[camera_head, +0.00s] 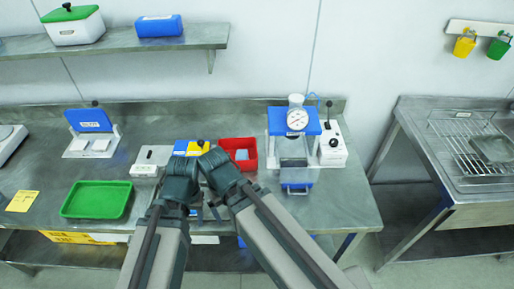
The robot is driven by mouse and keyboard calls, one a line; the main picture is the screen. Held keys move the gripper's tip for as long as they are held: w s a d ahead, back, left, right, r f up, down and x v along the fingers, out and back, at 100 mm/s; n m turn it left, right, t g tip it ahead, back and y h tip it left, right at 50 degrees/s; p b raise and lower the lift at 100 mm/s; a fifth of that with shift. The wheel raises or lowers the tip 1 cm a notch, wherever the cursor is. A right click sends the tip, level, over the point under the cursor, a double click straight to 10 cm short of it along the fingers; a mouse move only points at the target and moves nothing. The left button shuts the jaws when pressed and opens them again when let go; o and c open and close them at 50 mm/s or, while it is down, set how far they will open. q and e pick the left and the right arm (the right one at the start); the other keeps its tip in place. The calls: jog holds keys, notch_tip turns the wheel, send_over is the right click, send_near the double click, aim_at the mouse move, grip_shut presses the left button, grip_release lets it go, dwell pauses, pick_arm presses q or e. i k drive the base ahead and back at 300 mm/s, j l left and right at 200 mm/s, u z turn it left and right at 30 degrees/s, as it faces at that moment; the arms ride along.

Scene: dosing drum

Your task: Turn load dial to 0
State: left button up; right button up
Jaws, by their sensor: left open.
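A press-like stand with a blue top (277,121) stands on the right part of the steel bench. A round white dial (297,119) with dark marks faces me on its top; its reading is too small to tell. A white box with a black knob (333,142) and an upright lever stands at its right side. My left gripper (207,209) is open, low in the middle by the bench's front edge, apart from the stand and partly hidden by my arms. My right gripper cannot be made out behind my arm links.
A red tray (238,165) lies left of the stand. A green tray (97,212), a blue-lidded device (88,120) and a white box (152,156) stand farther left. A shelf (120,41) hangs above. A second steel table (412,120) stands right, across a gap.

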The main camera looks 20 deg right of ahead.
aim_at(333, 142)
jog(key=z, duration=1.35)
